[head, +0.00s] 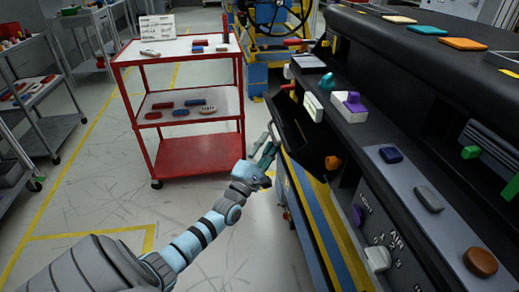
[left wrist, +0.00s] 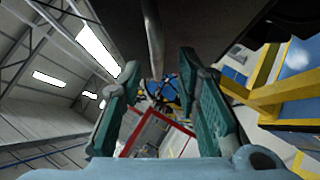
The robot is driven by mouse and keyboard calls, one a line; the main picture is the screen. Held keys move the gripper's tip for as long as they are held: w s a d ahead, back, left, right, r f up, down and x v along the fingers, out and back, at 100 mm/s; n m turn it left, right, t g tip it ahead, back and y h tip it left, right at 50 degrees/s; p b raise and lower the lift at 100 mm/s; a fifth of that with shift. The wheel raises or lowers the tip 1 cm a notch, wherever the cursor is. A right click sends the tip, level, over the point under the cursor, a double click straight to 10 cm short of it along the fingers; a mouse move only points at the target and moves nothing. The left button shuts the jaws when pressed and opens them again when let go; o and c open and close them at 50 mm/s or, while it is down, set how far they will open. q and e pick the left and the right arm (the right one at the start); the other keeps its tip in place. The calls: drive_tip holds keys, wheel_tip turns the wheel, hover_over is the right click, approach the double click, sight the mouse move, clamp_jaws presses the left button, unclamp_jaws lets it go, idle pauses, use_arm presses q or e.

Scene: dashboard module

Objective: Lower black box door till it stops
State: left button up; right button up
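The black box door (head: 285,125) is a dark panel on the front of the dashboard module, and it stands tilted outward beside the dark box opening (head: 312,128). My left gripper (head: 268,148) is at the door's outer lower side; the head view does not show clearly whether it touches. In the left wrist view my gripper (left wrist: 160,85) has its two teal fingers wide apart with nothing held between them. A dark panel (left wrist: 205,35), seemingly the door, and a grey bar (left wrist: 153,38) show above the fingertips. My right gripper is out of view.
A red cart (head: 195,155) with small parts stands left of the module. The dashboard (head: 420,200) carries several coloured buttons and knobs. A blue and yellow frame (head: 325,235) runs below it. The floor between cart and module is clear.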

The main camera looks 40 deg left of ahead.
use_arm(q)
drive_tip(key=v, duration=0.8)
drive_tip(key=shift+s, duration=0.3)
drive_tip(key=shift+f, duration=0.15)
